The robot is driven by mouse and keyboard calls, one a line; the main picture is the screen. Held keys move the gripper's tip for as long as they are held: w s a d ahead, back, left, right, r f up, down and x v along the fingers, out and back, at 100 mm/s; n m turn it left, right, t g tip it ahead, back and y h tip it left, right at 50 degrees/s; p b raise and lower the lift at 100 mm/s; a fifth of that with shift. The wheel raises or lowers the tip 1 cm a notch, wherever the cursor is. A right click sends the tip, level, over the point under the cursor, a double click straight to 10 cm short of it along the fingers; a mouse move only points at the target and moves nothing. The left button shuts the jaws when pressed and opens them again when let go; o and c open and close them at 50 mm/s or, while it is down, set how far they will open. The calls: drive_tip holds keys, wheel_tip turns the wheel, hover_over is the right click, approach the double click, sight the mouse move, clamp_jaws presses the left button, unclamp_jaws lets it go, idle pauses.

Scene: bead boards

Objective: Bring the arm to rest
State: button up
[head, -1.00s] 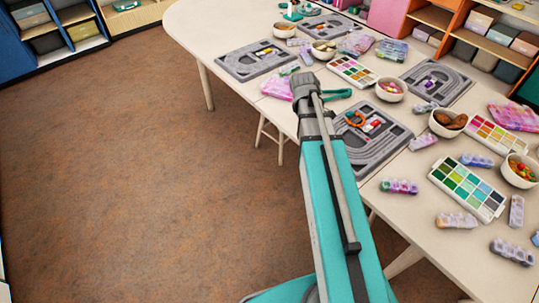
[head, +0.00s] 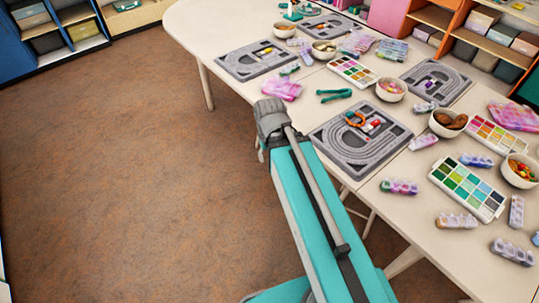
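My teal and grey arm rises from the bottom of the head view, and its upper grey joint stands over the floor beside the table's (head: 222,24) near edge. My gripper does not show; it is out of sight beyond or below the arm links. The nearest grey bead board (head: 333,160) lies on the table just right of my arm, with an orange-handled item and a few coloured beads on it. A teal tweezer-like tool (head: 334,95) lies on the table behind that board.
More bead boards (head: 254,60) and (head: 437,82) lie on the table, with bowls (head: 447,123), bead trays (head: 467,188), small clear boxes (head: 400,187) and pink bags (head: 281,89). Shelves stand at the back left and right. The brown floor (head: 130,170) left of my arm is clear.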

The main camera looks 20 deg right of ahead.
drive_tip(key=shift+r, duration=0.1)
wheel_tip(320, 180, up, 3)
drive_tip(key=p, duration=0.3)
idle(1.3)
